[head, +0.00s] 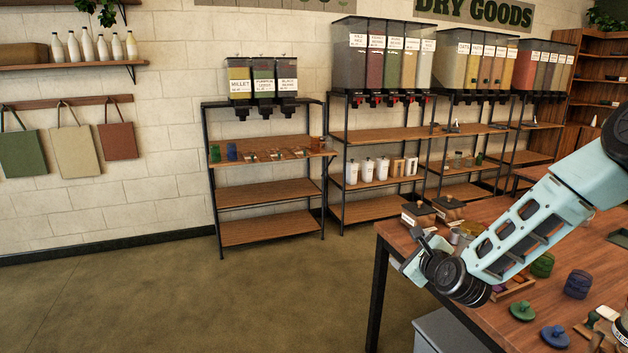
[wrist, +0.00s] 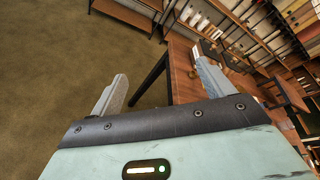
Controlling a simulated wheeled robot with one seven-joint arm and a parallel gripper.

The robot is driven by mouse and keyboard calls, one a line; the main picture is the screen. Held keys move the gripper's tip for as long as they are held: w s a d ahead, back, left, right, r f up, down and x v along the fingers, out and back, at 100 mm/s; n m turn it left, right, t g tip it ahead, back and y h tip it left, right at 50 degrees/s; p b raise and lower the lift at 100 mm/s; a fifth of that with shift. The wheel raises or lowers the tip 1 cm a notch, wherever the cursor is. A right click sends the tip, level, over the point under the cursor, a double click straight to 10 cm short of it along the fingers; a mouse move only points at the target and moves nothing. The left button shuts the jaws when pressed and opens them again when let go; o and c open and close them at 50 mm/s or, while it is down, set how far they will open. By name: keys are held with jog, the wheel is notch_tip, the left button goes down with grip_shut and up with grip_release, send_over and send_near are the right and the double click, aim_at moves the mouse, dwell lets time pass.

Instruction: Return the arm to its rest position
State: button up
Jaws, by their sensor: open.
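My arm (head: 530,230) reaches in from the right edge of the head view and slopes down to the left over the wooden table (head: 482,215). My gripper (head: 416,262) is at the table's left edge in the head view, partly hidden by the wrist. In the wrist view, the two fingers of my gripper (wrist: 160,62) stand wide apart with nothing between them. Bare floor (wrist: 60,70) and the table's edge (wrist: 180,75) show beyond the fingers.
On the table are a green jar (head: 542,265), a blue jar (head: 577,285), a green lid (head: 522,310), a blue lid (head: 555,337) and small dark boxes (head: 417,215). A shelf unit (head: 265,193) with dispensers stands at the wall. The floor (head: 220,300) left of the table is clear.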

jog(key=s+a+r+n+g+y+b, duration=0.1)
jog(key=s+a+n+g, duration=0.4)
jog(key=s+a+n, duration=0.4)
jog(key=s+a+r+n+g+y+b, duration=0.15)
jog(key=s+a+n+g, duration=0.35)
jog(key=s+n, duration=0.65)
jog(key=s+d+r+n+g+h, duration=0.1)
jog(key=s+d+n+g+h, duration=0.1)
jog(key=s+n, duration=0.4)
jog(key=s+d+r+n+g+h, duration=0.1)
jog(key=s+n, duration=0.5)
jog(key=s, duration=1.1)
jog(key=shift+d+r+n+g+h, duration=0.35)
jog(key=shift+d+g+h, duration=0.2)
jog(key=shift+d+g, duration=0.2)
